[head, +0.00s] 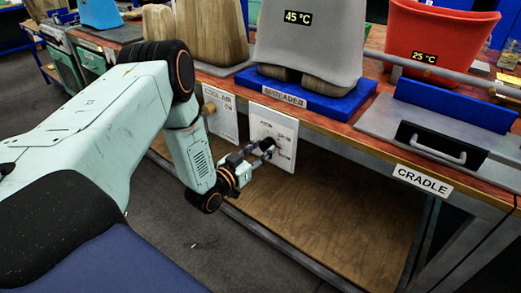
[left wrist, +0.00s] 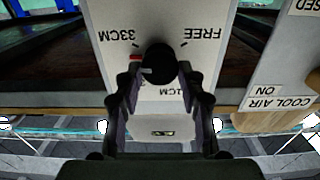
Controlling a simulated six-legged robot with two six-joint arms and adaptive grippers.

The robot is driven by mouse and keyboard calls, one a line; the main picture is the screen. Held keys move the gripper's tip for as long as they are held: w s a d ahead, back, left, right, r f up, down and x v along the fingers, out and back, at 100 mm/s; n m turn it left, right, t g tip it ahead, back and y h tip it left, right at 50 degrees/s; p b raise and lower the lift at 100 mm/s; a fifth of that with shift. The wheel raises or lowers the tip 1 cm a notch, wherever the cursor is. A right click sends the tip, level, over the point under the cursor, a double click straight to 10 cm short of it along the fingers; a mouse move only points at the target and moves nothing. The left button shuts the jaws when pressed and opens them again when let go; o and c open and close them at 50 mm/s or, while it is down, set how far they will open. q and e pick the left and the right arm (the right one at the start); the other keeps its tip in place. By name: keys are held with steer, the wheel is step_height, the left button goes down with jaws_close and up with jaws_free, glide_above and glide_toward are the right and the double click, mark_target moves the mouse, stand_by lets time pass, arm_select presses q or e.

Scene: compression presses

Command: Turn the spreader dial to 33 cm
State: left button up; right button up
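The spreader dial is a round black knob (left wrist: 160,62) on a white panel (head: 285,130) under the SPREADER sign (head: 285,96). In the left wrist view the panel's labels are upside down: 33CM is left of the knob, FREE right, and a partly hidden label ending in 1CM below. A white mark shows on the knob's lower left, with a small red mark beside it toward 33CM. My left gripper (left wrist: 163,84) has a finger on each side of the knob, with a small gap visible at the right finger. My right gripper is out of view.
A COOL AIR panel (head: 220,115) with a wooden knob stands left of the dial panel. Above are a grey bucket-like form (head: 310,45) marked 45 °C on a blue base and a red one (head: 430,45) marked 25 °C. A CRADLE drawer handle (head: 430,150) is at right.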

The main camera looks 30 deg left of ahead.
arm_select(q)
steer(key=c, duration=0.5)
steer(key=m+p, duration=0.2)
steer(key=shift+s+d+r+m, duration=0.1)
steer(key=shift+m, duration=0.3)
steer(key=shift+c, duration=0.2)
steer(key=shift+m+p, duration=0.85)
steer(key=shift+m, duration=0.25)
steer(key=o, duration=1.1)
steer(key=shift+o, duration=0.2)
steer(key=s, duration=1.2)
steer(key=shift+a, duration=0.45)
